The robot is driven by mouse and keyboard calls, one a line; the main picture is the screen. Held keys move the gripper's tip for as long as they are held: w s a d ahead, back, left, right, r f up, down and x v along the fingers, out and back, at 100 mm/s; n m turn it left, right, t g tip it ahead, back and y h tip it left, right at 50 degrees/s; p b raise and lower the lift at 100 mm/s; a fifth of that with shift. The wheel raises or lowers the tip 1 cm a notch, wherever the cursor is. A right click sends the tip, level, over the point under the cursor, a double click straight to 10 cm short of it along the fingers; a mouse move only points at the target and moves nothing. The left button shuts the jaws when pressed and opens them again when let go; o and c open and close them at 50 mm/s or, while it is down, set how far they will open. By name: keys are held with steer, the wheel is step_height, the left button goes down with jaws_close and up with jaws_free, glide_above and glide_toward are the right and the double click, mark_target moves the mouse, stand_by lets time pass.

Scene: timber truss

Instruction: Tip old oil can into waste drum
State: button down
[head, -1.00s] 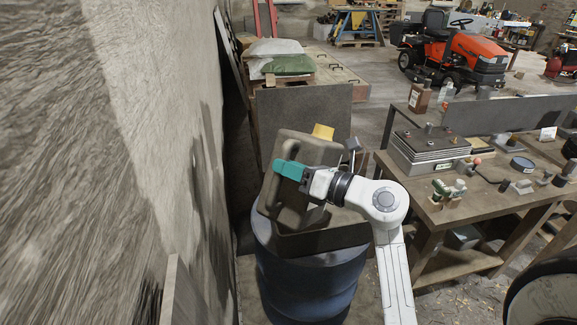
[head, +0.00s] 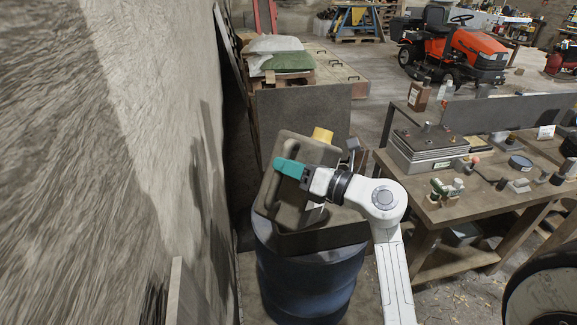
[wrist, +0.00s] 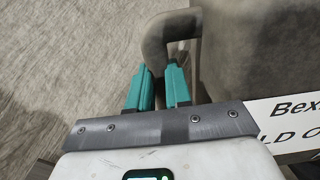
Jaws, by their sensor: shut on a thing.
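The oil can (head: 318,151) is a grey-brown canister, held tilted above the blue waste drum (head: 310,285). A yellow piece (head: 322,134) shows at its far upper edge. My gripper (head: 284,166) has teal fingers and is shut on the can's handle. In the wrist view the can (wrist: 265,50) fills the upper right, and its looped handle (wrist: 155,32) passes at the teal fingertips (wrist: 158,78). A brown square-edged top (head: 325,241) sits on the drum under the can. The can's mouth and any flow of oil cannot be made out.
A rough wall (head: 180,130) stands close on the left. A dark panel (head: 305,110) stands behind the drum. On the right is a workbench (head: 430,205) with a grey box (head: 425,150) and small parts. An orange mower (head: 470,50) is farther back.

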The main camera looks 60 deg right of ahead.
mark_target(296, 153)
steer(key=shift+d+r+m, duration=0.15)
steer(key=shift+r+m, duration=0.35)
steer(key=shift+d+r+m, duration=0.25)
steer(key=shift+d+m, duration=0.05)
steer(key=shift+m, duration=0.2)
steer(key=shift+d, duration=0.1)
stand_by(0.3)
steer(key=shift+d+r+m, duration=0.15)
steer(key=shift+d+m, duration=0.15)
steer(key=shift+m, duration=0.3)
steer(key=shift+d, duration=0.1)
steer(key=shift+s+d, duration=0.1)
steer(key=shift+d+m, duration=0.35)
steer(key=shift+m, duration=0.25)
steer(key=shift+d, duration=0.1)
